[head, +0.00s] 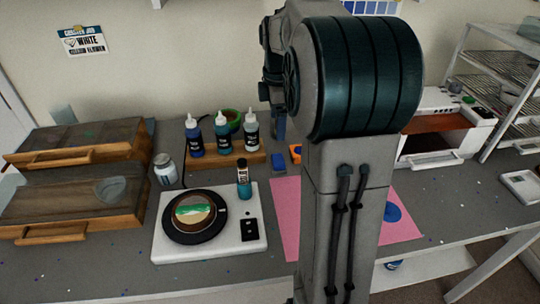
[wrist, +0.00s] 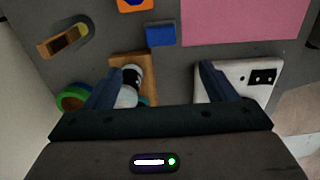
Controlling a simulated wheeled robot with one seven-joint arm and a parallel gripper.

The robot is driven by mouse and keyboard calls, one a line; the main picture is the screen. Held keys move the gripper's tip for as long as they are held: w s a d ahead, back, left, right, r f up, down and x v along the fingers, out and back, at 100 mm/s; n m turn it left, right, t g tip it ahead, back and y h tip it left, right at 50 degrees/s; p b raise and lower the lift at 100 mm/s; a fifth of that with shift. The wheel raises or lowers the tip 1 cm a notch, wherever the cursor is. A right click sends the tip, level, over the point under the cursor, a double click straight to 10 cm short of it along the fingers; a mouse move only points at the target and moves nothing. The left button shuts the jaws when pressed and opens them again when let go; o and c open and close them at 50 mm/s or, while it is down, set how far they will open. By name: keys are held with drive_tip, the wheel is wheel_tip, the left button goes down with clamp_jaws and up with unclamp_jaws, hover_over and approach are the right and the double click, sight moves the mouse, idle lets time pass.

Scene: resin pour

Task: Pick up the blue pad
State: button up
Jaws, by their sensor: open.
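The blue pad (wrist: 160,35) is a small blue rectangular block lying on the grey bench top in the wrist view, beyond my fingertips. In the head view it is a small blue patch (head: 277,160) between the bottle rack and the orange item. My gripper (wrist: 155,83) is open and empty, its dark blue fingers spread above the bench. The end of the bottle rack (wrist: 125,65) and a bottle show between and below the fingers. In the head view my arm hides most of the gripper; one blue finger (head: 279,127) shows behind the bottles.
The wooden rack holds three dropper bottles (head: 222,135). An orange item (wrist: 135,4) lies close to the pad, with the pink mat (wrist: 245,22) beside it. A white scale (head: 210,245) stands in front. Wooden boxes (head: 75,205) are at left, a white machine (head: 445,125) at right.

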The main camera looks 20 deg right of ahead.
hover_over(278, 159)
drive_tip(key=f, duration=0.8)
drive_tip(key=shift+w+d, duration=0.2)
drive_tip(key=shift+w, duration=0.05)
drive_tip(key=shift+s+a+f, duration=0.1)
drive_tip(key=shift+f, duration=1.4)
drive_tip(key=shift+s+a+f, duration=0.1)
drive_tip(key=shift+f, duration=1.35)
drive_tip(key=c, duration=1.1)
